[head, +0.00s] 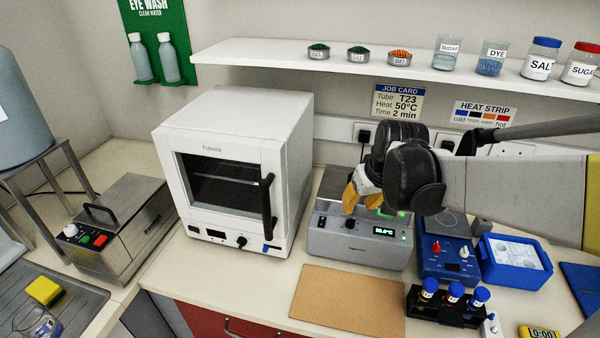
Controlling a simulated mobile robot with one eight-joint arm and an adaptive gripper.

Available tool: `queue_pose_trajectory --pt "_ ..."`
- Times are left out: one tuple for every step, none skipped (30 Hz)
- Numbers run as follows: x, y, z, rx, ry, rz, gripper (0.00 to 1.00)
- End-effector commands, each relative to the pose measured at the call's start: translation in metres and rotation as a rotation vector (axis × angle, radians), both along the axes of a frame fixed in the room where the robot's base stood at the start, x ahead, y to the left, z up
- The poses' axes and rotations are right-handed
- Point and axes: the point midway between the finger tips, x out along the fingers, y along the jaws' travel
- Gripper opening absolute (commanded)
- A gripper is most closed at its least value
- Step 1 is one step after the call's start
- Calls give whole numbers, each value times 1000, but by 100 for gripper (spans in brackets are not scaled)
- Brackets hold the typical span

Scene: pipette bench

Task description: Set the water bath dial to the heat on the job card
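The job card (397,103) on the back wall reads Tube T23, Heat 50°C, Time 2 min. A grey metal unit (345,242) with a lit green temperature readout (384,231) stands mid-bench; it looks like the water bath. The readout seems to show about 30°C, but the digits are small. Small dark controls (322,221) show on its front left; I cannot tell which is the dial. My gripper (362,202), with yellow fingertips, hangs over this unit and hides part of its top. Its fingertips look apart, with nothing seen between them. Contact with the unit is not clear.
A white oven (230,165) stands left of the unit, and a steel box (118,228) with a white knob farther left. A blue hot plate (445,262), an ice tub (515,262) and a tube rack (447,306) are at right. A brown mat (348,300) lies clear in front.

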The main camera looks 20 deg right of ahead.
Motion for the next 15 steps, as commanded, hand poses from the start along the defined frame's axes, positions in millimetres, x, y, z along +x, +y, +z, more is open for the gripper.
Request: queue_pose_trajectory --pt "5 -9 1 3 7 -5 33" --pt "7 -12 0 4 11 -5 33" --pt "9 -15 -2 5 14 -5 33" --pt "10 -17 -4 5 16 -5 33" --pt "11 -18 -6 6 17 -4 33" --pt "12 -18 -9 7 19 -4 33" --pt "13 -19 -12 7 19 -4 33" --pt "15 -18 -16 7 19 -4 33" --pt "17 -18 -23 6 19 -3 33" --pt "19 -19 -28 6 19 -3 33" --pt "21 -19 -33 6 19 -3 33" --pt "25 -19 -41 6 18 -3 33" --pt "27 -19 -47 6 18 -3 33" --pt "29 -19 -53 6 18 -3 33" --pt "32 -20 -61 6 18 -3 33"
